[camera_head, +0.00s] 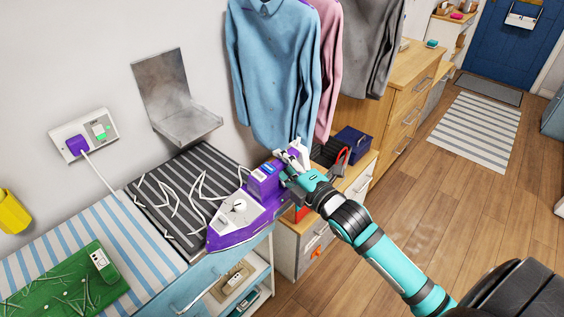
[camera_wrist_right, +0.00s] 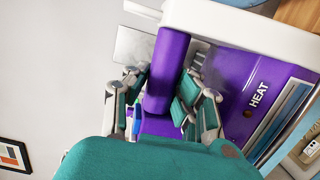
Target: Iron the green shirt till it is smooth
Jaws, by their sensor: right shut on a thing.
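The green shirt (camera_head: 48,286) lies flat at the lower left, cut off by the picture's edge, with pale crease-like lines across it. The purple and white iron (camera_head: 232,228) is at the front right edge of the work surface, well to the right of the shirt and apart from it. My right gripper (camera_head: 288,163) is shut on the iron's purple handle (camera_wrist_right: 167,72), which shows between the fingers in the right wrist view. The word HEAT shows on the iron's body there. Whether the iron's sole touches the surface cannot be told. My left gripper is out of view.
A dark striped piece (camera_head: 170,222) with pale crooked lines lies between iron and shirt. The blue-striped board cover (camera_head: 130,248) is bare between them. A metal wall rest (camera_head: 187,125) stands behind, near a purple plug (camera_head: 78,145). Hanging shirts (camera_head: 275,75) are close behind the gripper.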

